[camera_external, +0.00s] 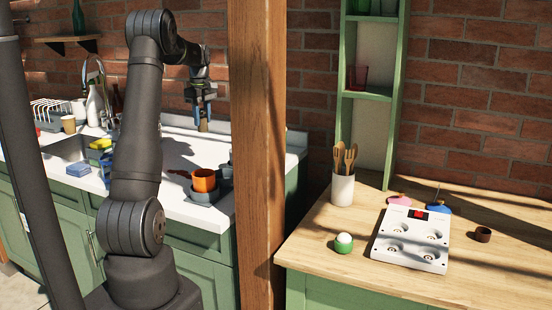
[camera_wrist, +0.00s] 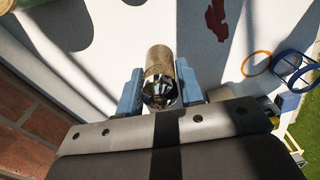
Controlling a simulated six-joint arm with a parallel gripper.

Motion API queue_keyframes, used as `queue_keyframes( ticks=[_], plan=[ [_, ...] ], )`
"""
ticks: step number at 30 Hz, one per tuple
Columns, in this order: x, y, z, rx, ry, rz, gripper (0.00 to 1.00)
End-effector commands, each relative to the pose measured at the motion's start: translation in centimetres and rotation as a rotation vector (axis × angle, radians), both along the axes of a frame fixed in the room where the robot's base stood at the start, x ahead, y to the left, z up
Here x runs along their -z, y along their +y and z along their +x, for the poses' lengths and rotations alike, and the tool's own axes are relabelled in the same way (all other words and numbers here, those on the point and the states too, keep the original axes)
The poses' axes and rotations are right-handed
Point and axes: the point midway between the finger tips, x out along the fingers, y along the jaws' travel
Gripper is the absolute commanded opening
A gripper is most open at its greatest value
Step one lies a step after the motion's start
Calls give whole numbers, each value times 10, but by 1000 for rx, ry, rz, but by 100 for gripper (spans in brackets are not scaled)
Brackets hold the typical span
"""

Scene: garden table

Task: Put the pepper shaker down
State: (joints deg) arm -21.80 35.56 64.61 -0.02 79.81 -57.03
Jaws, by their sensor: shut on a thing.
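The pepper shaker (camera_wrist: 160,68) is a brownish cylinder with a shiny metal end. In the wrist view it sits between the two blue fingers of my gripper (camera_wrist: 160,92), which is shut on it. In the external view my gripper (camera_external: 203,106) is at the back of the white counter (camera_external: 180,150), near the brick wall, pointing down. The shaker (camera_external: 203,126) shows small and brownish below the fingers. Whether its base touches the counter I cannot tell.
An orange pot (camera_external: 204,181) and grey containers stand at the counter's front right. A sink with a blue sponge (camera_external: 78,169) is at the left. A wooden post (camera_external: 257,150) stands right of the counter. The wrist view shows a dark red patch (camera_wrist: 217,18) and an orange ring (camera_wrist: 257,63).

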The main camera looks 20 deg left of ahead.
Motion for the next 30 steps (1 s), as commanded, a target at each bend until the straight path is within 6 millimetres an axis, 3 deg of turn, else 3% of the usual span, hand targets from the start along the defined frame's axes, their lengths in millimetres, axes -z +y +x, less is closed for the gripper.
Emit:
queue_keyframes(
  ticks=[5,18,26,30],
  plan=[
    [10,18,5,-2,1,0,10],
    [65,108,5,-1,0,0,10],
    [78,121,5,1,1,-1,10],
    [98,120,5,1,1,-1,10]
  ],
)
